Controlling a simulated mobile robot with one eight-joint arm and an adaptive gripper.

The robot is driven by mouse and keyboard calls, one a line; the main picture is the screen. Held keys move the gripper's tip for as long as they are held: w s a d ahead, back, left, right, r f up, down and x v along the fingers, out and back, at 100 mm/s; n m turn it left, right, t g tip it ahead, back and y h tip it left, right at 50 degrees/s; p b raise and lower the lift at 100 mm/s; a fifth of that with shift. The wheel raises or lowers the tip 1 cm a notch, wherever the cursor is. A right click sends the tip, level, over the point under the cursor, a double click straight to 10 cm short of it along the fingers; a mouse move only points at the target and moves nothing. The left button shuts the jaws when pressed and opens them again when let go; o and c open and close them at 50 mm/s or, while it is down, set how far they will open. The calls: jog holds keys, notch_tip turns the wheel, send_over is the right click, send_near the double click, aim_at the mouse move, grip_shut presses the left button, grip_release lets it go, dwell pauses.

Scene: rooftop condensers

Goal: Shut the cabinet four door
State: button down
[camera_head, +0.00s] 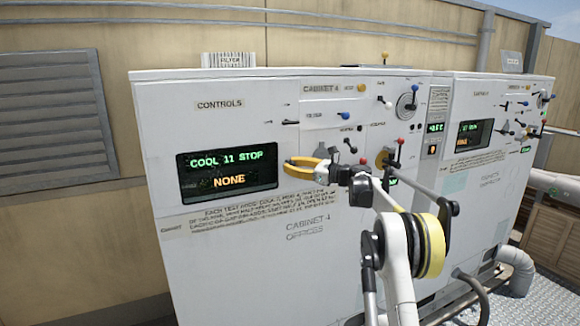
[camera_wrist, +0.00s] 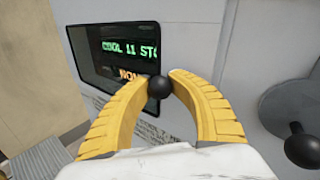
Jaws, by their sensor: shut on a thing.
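Cabinet four (camera_head: 240,265) is a large pale grey box, marked "CABINET 4 OFFICES" on its front. Its controls panel carries a dark display (camera_head: 228,172) with green text "COOL 11 STOP" and orange "NONE". My gripper (camera_head: 288,162), with yellow fingers, is in front of the panel at the display's right edge. In the wrist view its fingertips are closed on a small black ball knob (camera_wrist: 160,87), which partly covers the display (camera_wrist: 118,50). What the knob is fixed to is hidden. I cannot tell which panel is the door or whether it stands ajar.
Several coloured levers and knobs, such as a red-tipped lever (camera_head: 400,142), stand out to the right of my gripper. Another black knob (camera_wrist: 301,148) is close by in the wrist view. A second cabinet (camera_head: 480,200) adjoins on the right. A louvred vent (camera_head: 50,115) is in the left wall.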

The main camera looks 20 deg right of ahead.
jog(key=c, duration=1.2)
grip_release()
jog(key=shift+w+d+r, duration=0.1)
jog(key=shift+d+r, duration=0.05)
jog(key=shift+d, duration=0.05)
jog(key=shift+c, duration=0.2)
jog(key=shift+o, duration=0.5)
jog(key=shift+w+d, duration=0.1)
jog(key=v, duration=1.2)
